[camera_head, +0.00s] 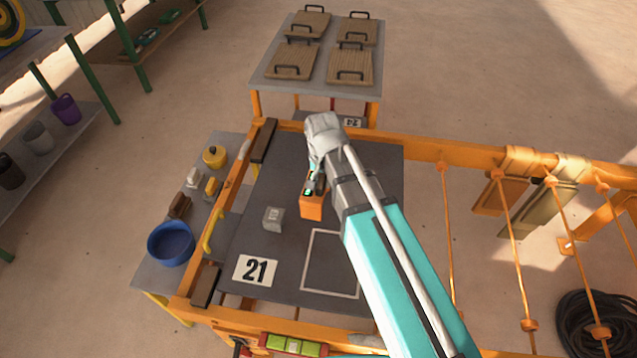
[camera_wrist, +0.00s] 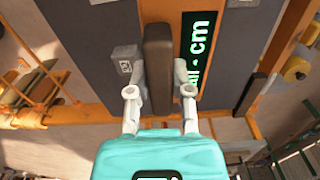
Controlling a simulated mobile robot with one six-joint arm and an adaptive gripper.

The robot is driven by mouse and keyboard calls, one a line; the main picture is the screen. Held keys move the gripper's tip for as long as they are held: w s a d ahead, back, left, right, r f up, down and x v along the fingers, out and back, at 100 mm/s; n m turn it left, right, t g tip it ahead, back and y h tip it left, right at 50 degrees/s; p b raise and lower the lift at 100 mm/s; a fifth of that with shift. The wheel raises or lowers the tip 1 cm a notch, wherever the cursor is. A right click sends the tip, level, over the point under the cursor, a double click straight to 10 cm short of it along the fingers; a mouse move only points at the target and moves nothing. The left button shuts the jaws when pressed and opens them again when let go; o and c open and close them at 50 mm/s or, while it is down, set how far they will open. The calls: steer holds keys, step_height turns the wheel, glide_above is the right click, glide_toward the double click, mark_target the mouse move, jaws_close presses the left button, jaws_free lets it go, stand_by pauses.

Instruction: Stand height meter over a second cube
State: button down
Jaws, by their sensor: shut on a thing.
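The height meter (camera_head: 311,208) is an orange box with a dark top and a small green display. My gripper (camera_head: 316,184) is shut on its dark brown handle (camera_wrist: 158,62); the black display (camera_wrist: 197,45) with green "cm" text lies beside the handle in the wrist view. Whether the meter touches the board is unclear. A grey labelled cube (camera_head: 273,218) stands to the left of and nearer than the meter in the head view. Another grey labelled block (camera_wrist: 125,68) shows left of the handle in the wrist view; my arm seems to hide it in the head view.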

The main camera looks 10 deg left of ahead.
steer(key=w+a+f+b, duration=0.3)
steer(key=w+f+b, duration=0.5)
steer(key=w, duration=0.4)
steer(key=shift+w+f, duration=0.15)
steer(key=shift+f, duration=0.25)
steer(key=shift+d, duration=0.1)
steer(key=shift+b, duration=0.3)
steer(key=shift+w+f+b, duration=0.45)
steer(key=shift+f+b, duration=0.25)
steer(key=shift+f, duration=0.05)
steer(key=shift+s+f+b, duration=0.1)
steer(key=shift+f+b, duration=1.15)
steer(key=c, duration=0.5)
jaws_free()
steer(key=shift+c, duration=0.2)
